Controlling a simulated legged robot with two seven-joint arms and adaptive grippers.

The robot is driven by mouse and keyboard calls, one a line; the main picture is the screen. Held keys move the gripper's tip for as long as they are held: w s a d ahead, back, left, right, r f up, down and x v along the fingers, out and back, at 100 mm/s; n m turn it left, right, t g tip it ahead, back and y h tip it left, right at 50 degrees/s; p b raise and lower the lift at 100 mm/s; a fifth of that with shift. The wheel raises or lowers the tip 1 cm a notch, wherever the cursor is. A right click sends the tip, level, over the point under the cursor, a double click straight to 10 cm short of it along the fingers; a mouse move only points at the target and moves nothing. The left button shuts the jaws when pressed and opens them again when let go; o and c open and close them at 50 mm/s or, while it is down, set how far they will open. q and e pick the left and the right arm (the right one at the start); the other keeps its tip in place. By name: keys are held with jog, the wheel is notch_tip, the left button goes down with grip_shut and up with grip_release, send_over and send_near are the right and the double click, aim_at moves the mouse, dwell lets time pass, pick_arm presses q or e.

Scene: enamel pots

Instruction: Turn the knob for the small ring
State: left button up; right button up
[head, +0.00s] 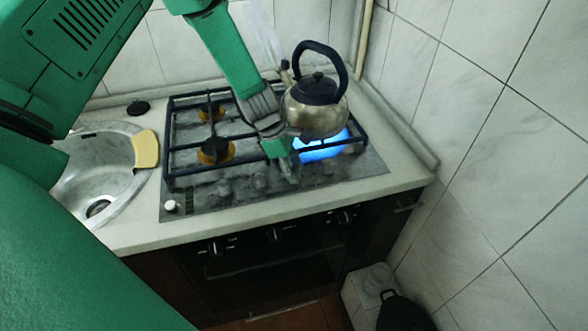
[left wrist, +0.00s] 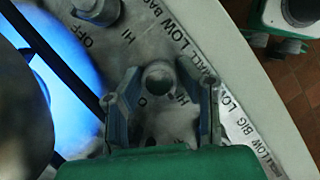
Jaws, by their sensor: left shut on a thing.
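In the left wrist view a round grey knob (left wrist: 158,76) sits on the hob panel between the two fingers of my left gripper (left wrist: 160,98). The gripper is shut on this knob, with one finger on each side. Printed words, among them HI, LOW, SMALL and BIG, run along the panel beside it; I cannot tell which word belongs to it. A second knob (left wrist: 97,10) stands at the top left near the word OFF. In the head view my left gripper (head: 283,150) reaches down to the hob's front right, hiding the knob there.
A metal kettle (head: 314,112) with a black handle stands right beside my left gripper, above a burning blue flame (head: 325,148). Black grates (head: 180,170) cover the hob. A sink (head: 105,160) with a yellow sponge (head: 145,149) is at left; a tiled wall (head: 480,130) at right.

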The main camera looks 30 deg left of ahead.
pick_arm(q)
jog(key=shift+w+r+m, duration=0.2)
jog(key=shift+w+m, duration=0.1)
dwell(0.6)
jog(key=o, duration=1.2)
jog(key=shift+c, duration=0.2)
jog(key=shift+d+f, duration=0.15)
jog(key=v, duration=1.2)
jog(key=shift+w, duration=0.1)
